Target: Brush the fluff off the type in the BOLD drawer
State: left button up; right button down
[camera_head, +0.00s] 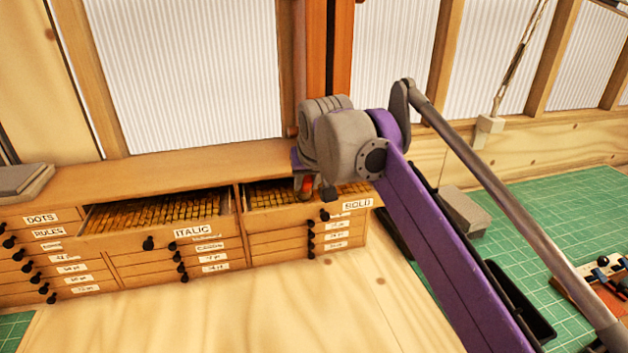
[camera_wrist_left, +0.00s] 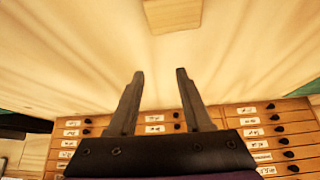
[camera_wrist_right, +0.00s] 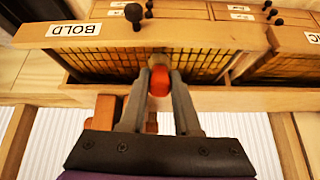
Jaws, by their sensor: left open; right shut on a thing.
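The BOLD drawer (camera_head: 357,204) is pulled open at the right of the type cabinet, with rows of brass-coloured type (camera_head: 268,195) inside. Its label (camera_wrist_right: 75,30) reads clearly in the right wrist view. My right gripper (camera_head: 307,187) is over this drawer, shut on a red-orange handled thing (camera_wrist_right: 159,80), apparently the brush. A pale tan part shows just beyond the red; whether it touches the type I cannot tell. I cannot make out any fluff; the gripper hides part of the type. My left gripper (camera_wrist_left: 158,75) is open and empty; it is outside the head view.
The ITALIC drawer (camera_head: 150,236) stands open to the left, full of type. Several shut drawers with black knobs surround it. A green mat (camera_head: 560,205) with a grey block (camera_head: 464,212) lies at the right.

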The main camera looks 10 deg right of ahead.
jog(key=shift+a+f, duration=0.1)
jog(key=shift+a, duration=1.6)
jog(key=shift+d, duration=0.1)
jog(key=shift+d+f, duration=0.1)
jog(key=shift+d, duration=2.05)
jog(key=shift+d, duration=2)
jog(key=shift+w, duration=0.1)
notch_tip(320, 180, up, 6)
jog(key=shift+r, duration=0.25)
jog(key=shift+r, duration=1.4)
